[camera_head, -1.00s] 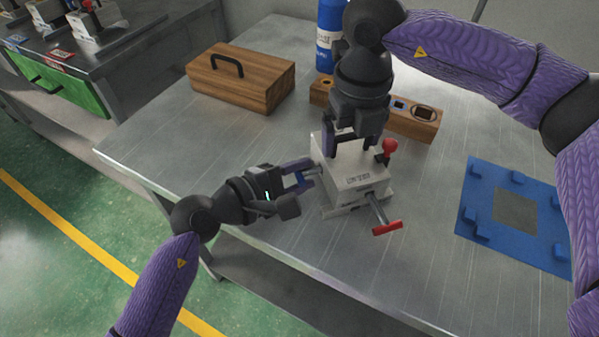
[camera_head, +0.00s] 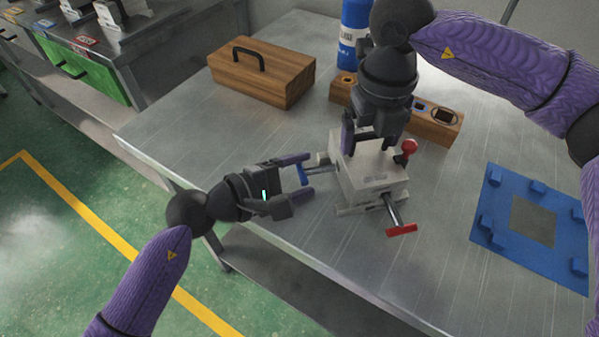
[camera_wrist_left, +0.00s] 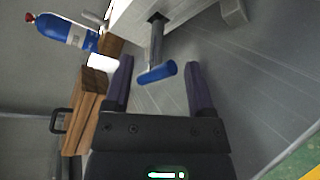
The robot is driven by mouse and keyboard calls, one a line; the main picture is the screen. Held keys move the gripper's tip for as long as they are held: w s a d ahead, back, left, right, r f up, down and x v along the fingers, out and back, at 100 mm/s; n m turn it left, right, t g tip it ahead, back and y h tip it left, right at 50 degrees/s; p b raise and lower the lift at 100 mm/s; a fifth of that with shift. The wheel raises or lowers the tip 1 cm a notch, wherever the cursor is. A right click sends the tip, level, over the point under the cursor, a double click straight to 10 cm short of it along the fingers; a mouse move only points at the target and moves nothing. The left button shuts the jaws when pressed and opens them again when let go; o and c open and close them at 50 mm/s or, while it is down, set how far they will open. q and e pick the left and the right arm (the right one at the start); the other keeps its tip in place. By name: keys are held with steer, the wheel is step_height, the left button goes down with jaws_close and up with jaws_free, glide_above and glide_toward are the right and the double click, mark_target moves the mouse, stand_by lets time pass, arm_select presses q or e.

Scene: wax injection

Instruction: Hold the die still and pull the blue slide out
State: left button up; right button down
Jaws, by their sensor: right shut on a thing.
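The pale grey die (camera_head: 368,178) stands on the metal table. My right gripper (camera_head: 367,145) reaches down from above and is shut on the die's upper part. The blue slide (camera_head: 303,175) sticks out of the die's left side on a grey rod; its blue crossbar also shows in the left wrist view (camera_wrist_left: 157,72). My left gripper (camera_head: 309,174) points at that side with its fingers spread, one on each side of the blue crossbar. In the left wrist view, gaps show between both fingers and the bar. The rod's inner end is hidden in the die.
A red-handled rod (camera_head: 400,229) sticks out at the die's front, and a red knob (camera_head: 409,147) stands at its right. A wooden block (camera_head: 436,124) is behind. A wooden box (camera_head: 262,75), a blue bottle (camera_head: 354,30) and a blue frame (camera_head: 488,225) surround it.

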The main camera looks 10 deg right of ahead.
arm_select(q)
steer(key=v, duration=1.2)
steer(key=shift+f, duration=0.1)
arm_select(e)
jaws_free()
